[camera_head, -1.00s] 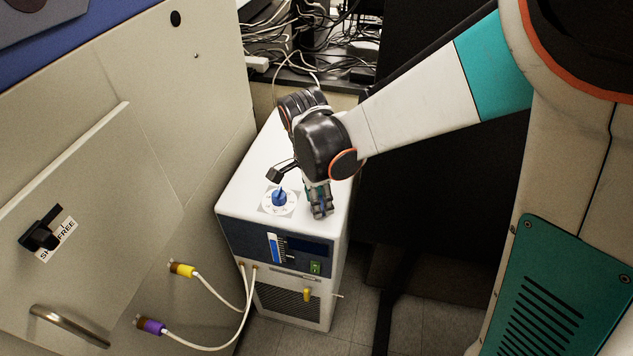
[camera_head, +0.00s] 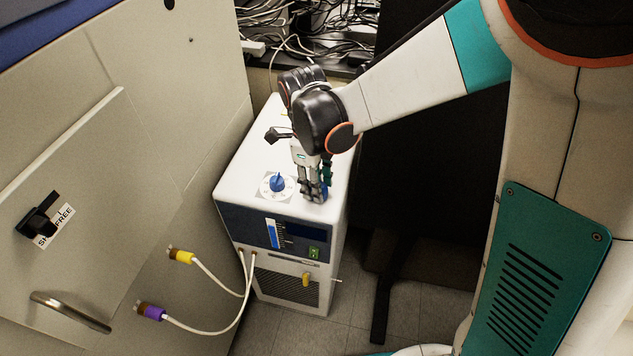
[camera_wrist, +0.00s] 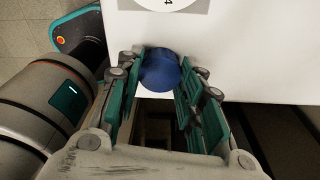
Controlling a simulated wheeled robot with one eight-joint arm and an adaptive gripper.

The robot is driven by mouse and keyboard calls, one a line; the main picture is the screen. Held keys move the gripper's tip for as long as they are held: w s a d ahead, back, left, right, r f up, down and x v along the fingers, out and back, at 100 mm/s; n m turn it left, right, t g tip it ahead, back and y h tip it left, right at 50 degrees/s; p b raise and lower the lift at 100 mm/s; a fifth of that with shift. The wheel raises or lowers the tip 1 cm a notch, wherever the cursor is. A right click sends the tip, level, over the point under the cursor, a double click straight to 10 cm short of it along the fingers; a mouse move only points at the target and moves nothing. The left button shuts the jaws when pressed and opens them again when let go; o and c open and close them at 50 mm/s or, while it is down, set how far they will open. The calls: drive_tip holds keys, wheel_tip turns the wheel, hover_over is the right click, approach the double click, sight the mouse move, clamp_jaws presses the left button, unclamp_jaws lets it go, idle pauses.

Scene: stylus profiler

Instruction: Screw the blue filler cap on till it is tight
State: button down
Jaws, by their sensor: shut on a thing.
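The blue filler cap (camera_wrist: 160,70) is round and sits between the finger pads in the wrist view, close to the front edge of the white cabinet top (camera_wrist: 225,50). My gripper (camera_wrist: 158,78) is shut on the cap. In the head view my gripper (camera_head: 316,193) points down at the front right of the cabinet top (camera_head: 250,165). A little blue shows beside its fingers there. The fingers hide most of the cap, and the filler opening under it cannot be seen.
A blue pointer knob (camera_head: 277,183) on a white dial stands just left of my gripper. The cabinet front has a level gauge (camera_head: 272,234) and a green switch (camera_head: 314,252). A large beige machine (camera_head: 130,150) stands close on the left. Cables (camera_head: 315,35) lie behind.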

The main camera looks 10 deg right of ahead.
drive_tip(key=m, duration=0.3)
drive_tip(key=shift+w+r, duration=0.2)
drive_tip(key=c, duration=1)
unclamp_jaws()
drive_tip(key=shift+s, duration=0.15)
drive_tip(key=shift+f, duration=0.1)
drive_tip(key=shift+c, duration=0.4)
drive_tip(key=r+p, duration=0.1)
drive_tip(key=r, duration=0.1)
drive_tip(key=r+p, duration=0.4)
drive_tip(key=r, duration=0.1)
drive_tip(key=shift+w+a, duration=0.25)
wheel_tip(320, 180, up, 7)
drive_tip(key=shift+w+a+r, duration=0.2)
drive_tip(key=shift+w+a, duration=0.1)
drive_tip(key=shift+w, duration=0.05)
